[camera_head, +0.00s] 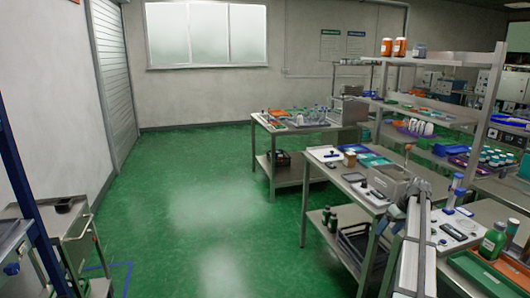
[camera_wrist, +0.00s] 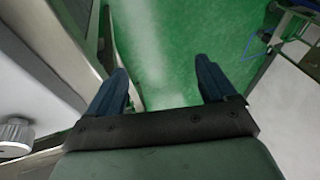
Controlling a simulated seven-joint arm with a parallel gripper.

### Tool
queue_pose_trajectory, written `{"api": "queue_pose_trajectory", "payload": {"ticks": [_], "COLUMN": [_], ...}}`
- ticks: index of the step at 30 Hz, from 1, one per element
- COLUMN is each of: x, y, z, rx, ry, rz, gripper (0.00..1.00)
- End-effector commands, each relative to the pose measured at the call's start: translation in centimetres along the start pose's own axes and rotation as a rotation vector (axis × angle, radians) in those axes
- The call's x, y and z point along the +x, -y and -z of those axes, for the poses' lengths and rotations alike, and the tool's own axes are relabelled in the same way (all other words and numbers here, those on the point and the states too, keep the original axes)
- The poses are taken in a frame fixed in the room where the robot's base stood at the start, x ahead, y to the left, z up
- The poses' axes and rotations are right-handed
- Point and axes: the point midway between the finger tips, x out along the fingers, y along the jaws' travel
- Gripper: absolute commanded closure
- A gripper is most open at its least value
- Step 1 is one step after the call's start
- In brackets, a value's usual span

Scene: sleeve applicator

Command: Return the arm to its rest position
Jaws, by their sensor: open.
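My gripper (camera_wrist: 162,66) shows in the wrist view, with its two dark blue fingers spread well apart. Nothing is between the fingers. Green floor (camera_wrist: 165,40) lies beyond the gap, and a grey metal edge stands close by on the left. In the head view I cannot make out the gripper.
In the head view, a steel workbench (camera_head: 350,180) with trays stands right of centre, and another bench (camera_head: 290,130) stands behind it. Shelving (camera_head: 490,105) with bottles fills the right. A metal cart (camera_head: 75,228) stands at the left. The green floor (camera_head: 190,200) between is clear.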

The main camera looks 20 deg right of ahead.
Motion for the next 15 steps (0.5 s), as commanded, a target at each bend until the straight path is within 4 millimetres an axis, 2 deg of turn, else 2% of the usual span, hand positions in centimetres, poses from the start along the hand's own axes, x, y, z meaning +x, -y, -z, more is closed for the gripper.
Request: {"api": "queue_pose_trajectory", "payload": {"ticks": [1, 6, 11, 15], "x": [3.0, 11.7, 18.8, 24.4], "y": [2.2, 7.2, 11.2, 14.6], "z": [0.1, -0.6, -2.6, -5.2], "rx": [0.002, 0.032, 0.059, 0.081], "ry": [0.024, 0.097, 0.164, 0.222], "rz": [0.015, 0.042, 0.051, 0.052], "gripper": [0.16, 0.16, 0.16, 0.16]}}
